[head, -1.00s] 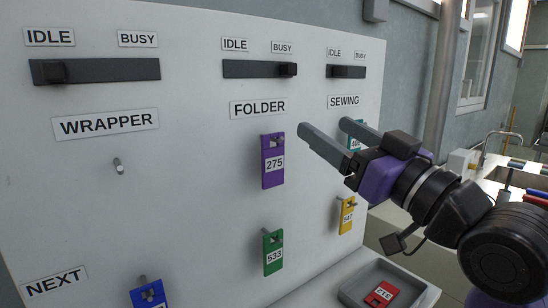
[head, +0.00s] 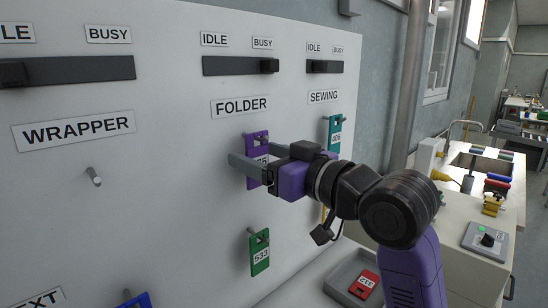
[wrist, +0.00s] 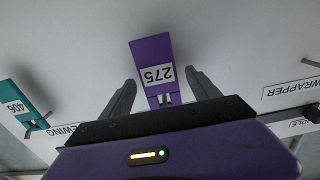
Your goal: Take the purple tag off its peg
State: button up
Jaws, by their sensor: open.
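The purple tag (head: 252,144), numbered 275, hangs on its peg under the FOLDER label on the white board. In the wrist view the purple tag (wrist: 155,62) shows between the two fingers, with its peg near the palm edge. My gripper (head: 240,163) is open in front of the tag, with one finger covering part of its lower half in the head view. In the wrist view the fingertips of my gripper (wrist: 161,78) stand on either side of the tag, with a gap on both sides.
A teal tag (head: 335,135) hangs under SEWING, a green tag (head: 260,253) hangs below the purple one, and a blue tag (head: 134,301) is at the bottom left. The WRAPPER peg (head: 93,176) is bare. A grey tray (head: 342,279) holds a red tag (head: 364,284).

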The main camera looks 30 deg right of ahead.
jog(key=shift+w+a, duration=0.2)
jog(key=shift+w, duration=0.25)
jog(key=c, duration=1.4)
jog(key=shift+r+p, duration=0.45)
jog(key=shift+p, duration=0.1)
jog(key=shift+s, duration=0.1)
jog(key=shift+p+v, duration=0.35)
jog(key=shift+v, duration=4.1)
